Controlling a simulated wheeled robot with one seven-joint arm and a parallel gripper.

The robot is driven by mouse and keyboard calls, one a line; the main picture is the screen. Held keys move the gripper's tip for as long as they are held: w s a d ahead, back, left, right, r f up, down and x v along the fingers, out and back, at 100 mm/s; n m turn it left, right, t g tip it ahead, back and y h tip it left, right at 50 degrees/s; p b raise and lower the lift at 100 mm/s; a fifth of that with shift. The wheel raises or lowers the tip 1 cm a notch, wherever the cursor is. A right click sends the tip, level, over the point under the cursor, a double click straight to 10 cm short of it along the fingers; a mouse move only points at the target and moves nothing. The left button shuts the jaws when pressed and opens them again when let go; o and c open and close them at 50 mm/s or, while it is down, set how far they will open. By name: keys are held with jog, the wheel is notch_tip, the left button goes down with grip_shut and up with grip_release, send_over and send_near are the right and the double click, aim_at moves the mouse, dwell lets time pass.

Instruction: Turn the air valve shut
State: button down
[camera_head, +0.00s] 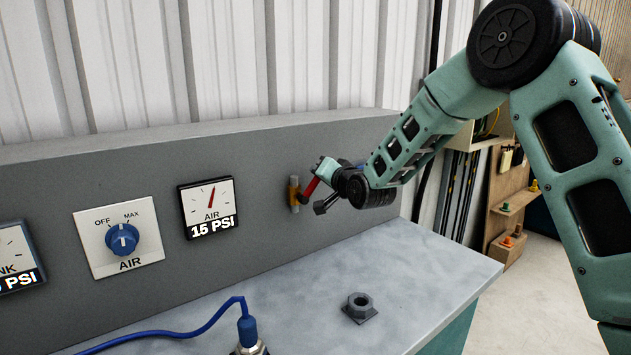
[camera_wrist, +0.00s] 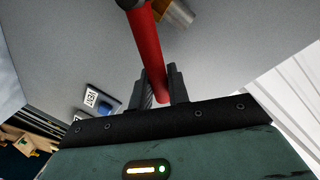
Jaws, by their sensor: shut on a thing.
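The air valve has a brass body (camera_head: 294,194) on the grey panel, with a red lever handle (camera_head: 309,189) that slants out from it toward my gripper. In the wrist view the red handle (camera_wrist: 147,48) runs down between my two dark fingers, and part of the brass body (camera_wrist: 180,13) shows at the top. My gripper (camera_wrist: 161,84) is shut on the handle near its free end. In the head view my gripper (camera_head: 318,176) is small and partly hidden by my wrist. The air gauge (camera_head: 207,207) reads 15 PSI, its needle tilted right of upright.
A blue AIR knob (camera_head: 122,239) marked OFF and MAX sits left of the gauge. A second gauge (camera_head: 17,257) is cut off at the left edge. A hex-shaped grey part (camera_head: 360,308) and a blue hose (camera_head: 190,331) with its fitting are on the bench top (camera_head: 425,262).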

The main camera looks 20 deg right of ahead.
notch_tip(320, 180, down, 6)
jog(key=d+m+g+y, duration=0.1)
jog(key=d+m+y, duration=0.1)
jog(key=m, duration=0.6)
jog(key=shift+w+d+b, duration=0.35)
jog(key=shift+w, duration=0.05)
jog(key=shift+f, duration=0.15)
jog(key=c, duration=1.4)
grip_release()
jog(key=shift+s, duration=0.1)
jog(key=v, duration=1.7)
jog(key=shift+s+d+r+b, duration=0.1)
jog(key=shift+r+b, duration=0.15)
jog(key=shift+b, duration=0.15)
